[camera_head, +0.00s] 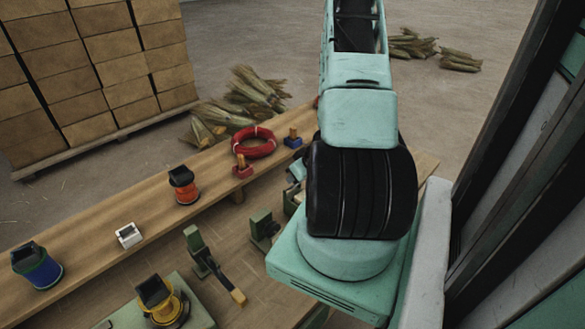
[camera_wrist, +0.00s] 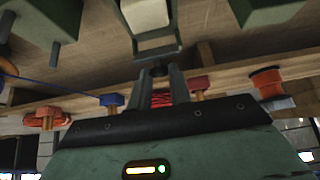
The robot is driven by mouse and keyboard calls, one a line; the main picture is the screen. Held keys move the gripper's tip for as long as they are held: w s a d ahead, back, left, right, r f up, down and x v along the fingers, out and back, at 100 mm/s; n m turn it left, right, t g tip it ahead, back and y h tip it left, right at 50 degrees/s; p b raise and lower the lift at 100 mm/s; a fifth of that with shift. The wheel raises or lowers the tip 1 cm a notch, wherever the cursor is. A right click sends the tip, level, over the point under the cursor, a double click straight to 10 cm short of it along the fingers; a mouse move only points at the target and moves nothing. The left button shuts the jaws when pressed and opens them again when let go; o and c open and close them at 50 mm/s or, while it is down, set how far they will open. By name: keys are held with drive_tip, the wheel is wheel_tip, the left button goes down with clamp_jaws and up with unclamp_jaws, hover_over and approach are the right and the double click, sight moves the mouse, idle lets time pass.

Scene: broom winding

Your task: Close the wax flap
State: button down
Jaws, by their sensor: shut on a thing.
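In the wrist view, a dark, frame-like flap (camera_wrist: 157,47) sits beside a pale block (camera_wrist: 146,14) that looks like wax. My gripper (camera_wrist: 161,74) points at it, with its two fingers close together on the near end of the flap. I take it as shut on the flap. The fingertips and the grip are small and dark, and how far the flap stands open cannot be told. In the head view, my arm hides the flap and most of my gripper.
A green lever device (camera_head: 199,250) stands left of my arm. Stacked blocks (camera_head: 90,60) stand behind.

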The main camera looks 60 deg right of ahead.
drive_tip(key=shift+s+a+f+t+p, duration=0.15)
drive_tip(key=shift+s+t, duration=0.1)
drive_tip(key=shift+t, duration=0.15)
drive_tip(key=shift+s+f+t+p, duration=0.15)
drive_tip(key=shift+s+t, duration=0.1)
drive_tip(key=shift+t, duration=0.15)
drive_tip(key=shift+s+a+f+t+h+b, duration=0.1)
drive_tip(key=shift+s+f+t+h+b, duration=0.5)
drive_tip(key=shift+t+b, duration=0.6)
drive_tip(key=t+b, duration=0.1)
drive_tip(key=b, duration=0.1)
drive_tip(key=s+f+t+h+b, duration=0.1)
drive_tip(key=t+b, duration=0.1)
drive_tip(key=shift+a+f+b, duration=0.15)
drive_tip(key=shift+f+b, duration=0.05)
drive_tip(key=shift+b, duration=0.2)
drive_tip(key=t+b, duration=0.2)
drive_tip(key=b, duration=0.1)
drive_tip(key=shift+s+a+f+h, duration=0.1)
drive_tip(key=shift+s+h, duration=0.05)
drive_tip(key=shift+h, duration=0.15)
drive_tip(key=c, duration=1.3)
unclamp_jaws()
